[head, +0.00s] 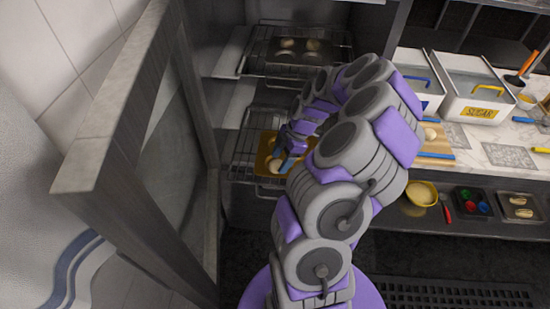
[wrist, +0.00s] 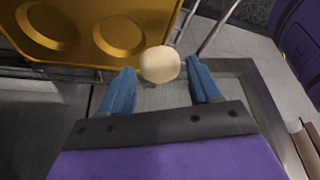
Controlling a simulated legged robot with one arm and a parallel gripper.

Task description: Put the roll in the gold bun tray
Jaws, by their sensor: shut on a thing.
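The roll (wrist: 160,64) is a small pale ball held at the tips of my gripper's blue fingers (wrist: 161,82) in the wrist view. The gold bun tray (wrist: 75,50) fills the upper left there, with round hollows that look empty. The roll overlaps the tray's near right edge in that view; its height above the tray is unclear. In the head view the gold tray (head: 264,150) sits on the lower oven rack, and the roll (head: 274,166) shows over it beside my gripper (head: 284,160). My arm hides the tray's right side.
The oven door (head: 150,130) stands open at left. An upper rack (head: 262,50) carries a dark tray with several rolls. At right are a counter with a sugar bin (head: 478,100), and below it a shelf with a yellow bowl (head: 421,194) and small trays.

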